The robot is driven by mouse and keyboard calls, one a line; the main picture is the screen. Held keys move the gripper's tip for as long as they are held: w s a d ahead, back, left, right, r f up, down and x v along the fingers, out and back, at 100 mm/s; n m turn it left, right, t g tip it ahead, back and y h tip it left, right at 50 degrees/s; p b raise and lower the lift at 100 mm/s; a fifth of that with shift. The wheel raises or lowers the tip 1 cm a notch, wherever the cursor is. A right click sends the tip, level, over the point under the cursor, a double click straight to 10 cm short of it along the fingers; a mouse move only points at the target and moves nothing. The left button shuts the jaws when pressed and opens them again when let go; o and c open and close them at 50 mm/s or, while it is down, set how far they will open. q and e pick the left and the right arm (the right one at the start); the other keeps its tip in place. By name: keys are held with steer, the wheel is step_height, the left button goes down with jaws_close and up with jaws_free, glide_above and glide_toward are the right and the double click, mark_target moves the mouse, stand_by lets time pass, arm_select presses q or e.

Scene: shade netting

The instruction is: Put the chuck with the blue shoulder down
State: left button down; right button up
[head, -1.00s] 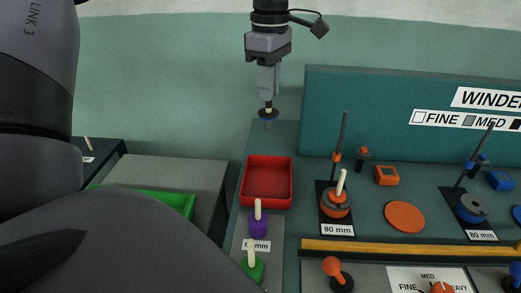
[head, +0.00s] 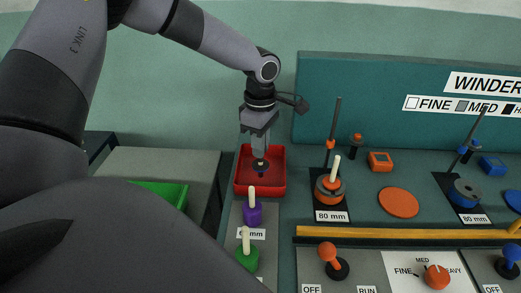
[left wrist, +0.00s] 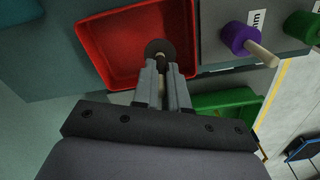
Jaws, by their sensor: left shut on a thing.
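My left gripper (head: 260,153) is shut on a small chuck (head: 261,168) with a pale stem and a dark round shoulder that looks bluish in the head view. The chuck is over the red tray (head: 238,178), within its outline, with the disc below the fingertips. In the left wrist view the gripper (left wrist: 164,75) reaches over the tray (left wrist: 105,50), and the chuck's dark disc (left wrist: 158,47) shows between and beyond the fingers. I cannot tell whether the chuck touches the tray floor. My right gripper is not in view.
A purple chuck (head: 252,215) and a green chuck (head: 246,258) stand in front of the tray. A green bin (head: 165,193) is to the left. An orange spindle station (head: 328,188) stands to the right, with a yellow bar (head: 400,236) in front.

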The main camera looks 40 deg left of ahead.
arm_select(q)
steer(key=shift+f, duration=0.9)
steer(key=c, duration=1.2)
jaws_free()
steer(key=shift+o, duration=0.2)
step_height(320, 180, up, 12)
steer(key=shift+r, duration=0.1)
